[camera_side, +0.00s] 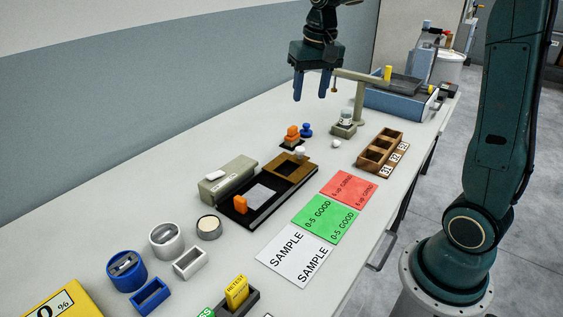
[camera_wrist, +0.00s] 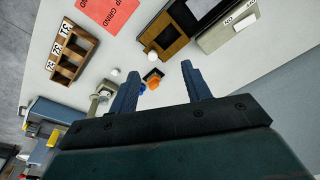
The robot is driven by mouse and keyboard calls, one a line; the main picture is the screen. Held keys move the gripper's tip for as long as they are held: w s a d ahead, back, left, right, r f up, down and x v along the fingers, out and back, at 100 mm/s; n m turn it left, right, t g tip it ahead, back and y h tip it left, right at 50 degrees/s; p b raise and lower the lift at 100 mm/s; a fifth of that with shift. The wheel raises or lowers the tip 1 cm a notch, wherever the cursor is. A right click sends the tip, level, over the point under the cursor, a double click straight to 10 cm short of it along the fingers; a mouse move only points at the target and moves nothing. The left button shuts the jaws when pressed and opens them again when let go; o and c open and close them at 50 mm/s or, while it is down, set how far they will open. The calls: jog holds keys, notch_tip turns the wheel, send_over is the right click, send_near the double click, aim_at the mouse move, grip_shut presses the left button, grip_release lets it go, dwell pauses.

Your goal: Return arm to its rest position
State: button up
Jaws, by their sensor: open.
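My gripper (camera_side: 312,86) has blue fingers and hangs above the back part of the white table (camera_side: 150,219). Its fingers are apart with nothing between them. In the wrist view my gripper (camera_wrist: 158,82) also shows open and empty, pointing down at the table. My dark green arm base stands at the right, beside the table.
A balance stand (camera_side: 360,100) with a beam rises right beside the gripper. A wooden slotted rack (camera_side: 382,150), a black tray device (camera_side: 268,205), red (camera_side: 350,189), green (camera_side: 325,218) and white SAMPLE (camera_side: 295,256) cards lie nearer. A blue box (camera_side: 400,104) stands behind.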

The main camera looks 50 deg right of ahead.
jog(key=s+a+n+t, duration=0.2)
jog(key=s+a, duration=0.3)
jog(key=s, duration=0.5)
jog(key=s+a+n+t, duration=0.1)
jog(key=s+a+n, duration=0.3)
jog(key=s, duration=0.7)
jog(key=shift+s+a+f+t, duration=0.15)
jog(key=shift+a+f+t, duration=0.2)
jog(key=shift+a, duration=0.65)
